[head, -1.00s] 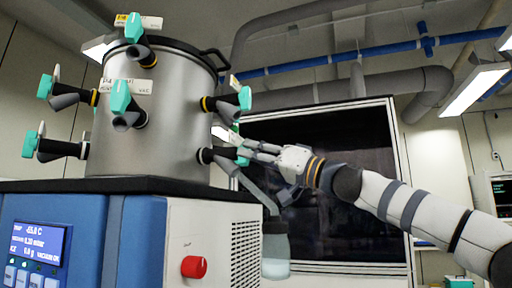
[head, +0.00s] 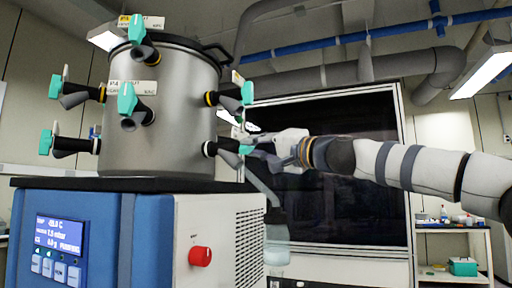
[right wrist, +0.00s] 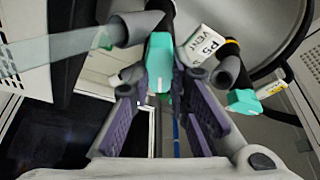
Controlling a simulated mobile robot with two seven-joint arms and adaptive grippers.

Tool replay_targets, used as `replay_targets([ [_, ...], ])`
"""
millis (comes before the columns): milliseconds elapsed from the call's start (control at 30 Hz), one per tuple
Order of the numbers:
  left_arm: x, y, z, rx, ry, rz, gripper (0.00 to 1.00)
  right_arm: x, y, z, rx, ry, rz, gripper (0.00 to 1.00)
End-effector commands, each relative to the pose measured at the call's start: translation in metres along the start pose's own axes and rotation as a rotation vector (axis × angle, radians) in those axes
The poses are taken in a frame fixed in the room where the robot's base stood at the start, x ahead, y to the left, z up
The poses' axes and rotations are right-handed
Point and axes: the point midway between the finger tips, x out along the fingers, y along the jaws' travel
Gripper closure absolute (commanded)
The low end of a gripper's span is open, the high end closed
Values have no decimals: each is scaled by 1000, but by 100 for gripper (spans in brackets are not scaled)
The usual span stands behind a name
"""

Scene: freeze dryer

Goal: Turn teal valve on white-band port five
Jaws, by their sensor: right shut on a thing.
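The white-band port (head: 210,149) sticks out low on the right side of the steel chamber (head: 170,150). Its teal valve (head: 246,149) is mostly covered by my right gripper (head: 244,140). In the right wrist view the teal valve (right wrist: 160,62) sits between the two purple-grey fingers of my right gripper (right wrist: 168,88), which are shut on it. A white tag reading P5 VENT (right wrist: 202,44) is beside it. A glass flask (head: 277,240) hangs below this port. My left gripper is not in view.
A yellow-band port with a teal valve (head: 247,93) is just above my right gripper. Several other teal-valved ports ring the chamber. The blue base unit (head: 95,225) carries a lit display (head: 59,235) and a red knob (head: 200,256). A dark-panelled cabinet (head: 325,205) stands behind.

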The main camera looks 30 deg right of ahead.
Motion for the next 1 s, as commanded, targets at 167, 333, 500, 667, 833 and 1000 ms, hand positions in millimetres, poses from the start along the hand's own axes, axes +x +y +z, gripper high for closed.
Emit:
replay_targets([
  [167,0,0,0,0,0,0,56,0,-1,-1,19,3,6,100],
  [333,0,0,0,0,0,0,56,0,-1,-1,23,3,7,100],
  [500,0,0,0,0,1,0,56,0,-1,-1,23,3,7,100],
  [667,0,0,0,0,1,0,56,0,-1,-1,22,2,7,63],
  [833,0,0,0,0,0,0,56,0,-1,-1,21,1,8,63],
  [1000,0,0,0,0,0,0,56,0,0,0,21,1,8,63],
])
